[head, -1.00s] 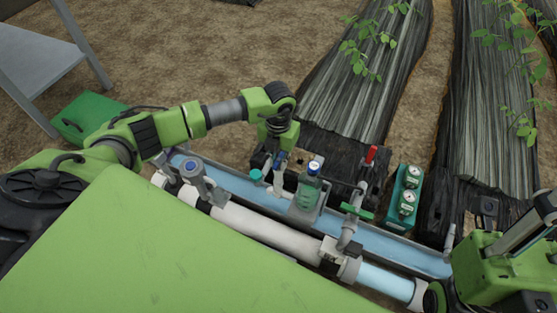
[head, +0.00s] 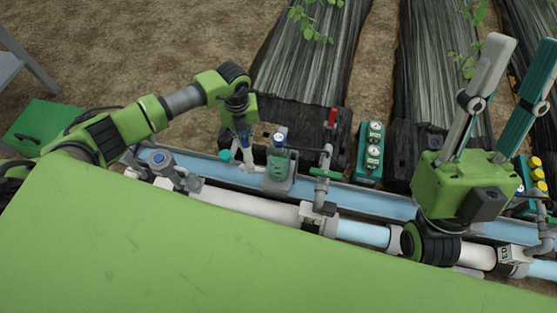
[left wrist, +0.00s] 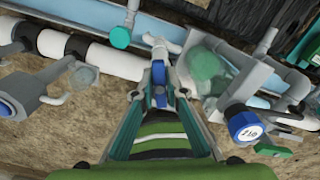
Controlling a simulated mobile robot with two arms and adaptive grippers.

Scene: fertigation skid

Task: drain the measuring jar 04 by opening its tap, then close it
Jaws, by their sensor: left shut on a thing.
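My left gripper (head: 243,138) points down beside the measuring jar (head: 281,162), which has a blue cap (head: 281,139). In the left wrist view the left gripper (left wrist: 158,88) is shut on a small blue tap handle (left wrist: 158,72), which stands on a pale fitting left of the jar. Whether the tap is open or closed cannot be told. My right gripper (head: 525,55) is raised at the right, its two fingers spread and empty.
A white pipe (head: 250,205) and a pale blue channel (head: 370,203) run across the front. Yellow caps (head: 538,175) show at far right.

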